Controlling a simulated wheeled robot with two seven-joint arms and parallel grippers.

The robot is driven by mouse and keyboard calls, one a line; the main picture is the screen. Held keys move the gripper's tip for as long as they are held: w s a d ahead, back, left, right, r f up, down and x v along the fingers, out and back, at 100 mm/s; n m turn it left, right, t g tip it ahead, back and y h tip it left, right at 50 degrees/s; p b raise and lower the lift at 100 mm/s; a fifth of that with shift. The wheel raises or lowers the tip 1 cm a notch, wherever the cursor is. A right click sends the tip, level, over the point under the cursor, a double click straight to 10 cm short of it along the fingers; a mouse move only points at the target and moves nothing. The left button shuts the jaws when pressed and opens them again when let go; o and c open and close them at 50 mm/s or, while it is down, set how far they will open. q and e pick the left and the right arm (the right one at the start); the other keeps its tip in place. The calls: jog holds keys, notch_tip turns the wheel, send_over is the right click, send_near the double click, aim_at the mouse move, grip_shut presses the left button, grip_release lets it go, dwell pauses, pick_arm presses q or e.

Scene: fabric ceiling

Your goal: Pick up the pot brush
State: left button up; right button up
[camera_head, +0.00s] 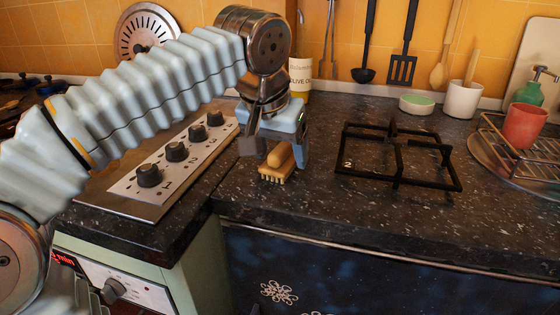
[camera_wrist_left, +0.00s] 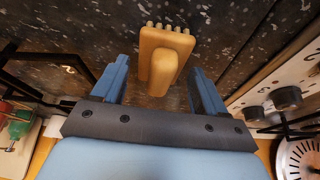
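The pot brush (camera_head: 278,163) is a small wooden brush with a rounded handle and short bristles. It sits on the dark speckled counter beside the control panel. My left gripper (camera_head: 277,147) is just above and behind it, its fingers pointing down. In the left wrist view the brush (camera_wrist_left: 163,55) lies between and ahead of the two blue fingers of the left gripper (camera_wrist_left: 157,82). The fingers are spread apart, with gaps on both sides of the brush. My right gripper is in neither view.
A black pan grate (camera_head: 397,157) lies to the right on the counter. The knob panel (camera_head: 178,163) is on the left. A dish rack (camera_head: 530,150) with a red cup (camera_head: 525,126) stands at the far right. Counter around the brush's front and right is clear.

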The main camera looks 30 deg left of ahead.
aim_at(284, 145)
pick_arm(q)
jog(key=c, duration=0.9)
jog(key=shift+r, duration=0.25)
jog(key=r, duration=0.3)
jog(key=shift+s+d+r, duration=1.25)
jog(key=shift+s+r, duration=0.45)
jog(key=shift+s, duration=0.5)
jog(key=shift+s+d+r, duration=1.1)
jog(key=shift+s+r, duration=0.45)
jog(key=shift+s, duration=0.4)
jog(key=shift+s+d+r, duration=1.05)
jog(key=shift+s+r, duration=0.45)
jog(key=shift+s, duration=0.5)
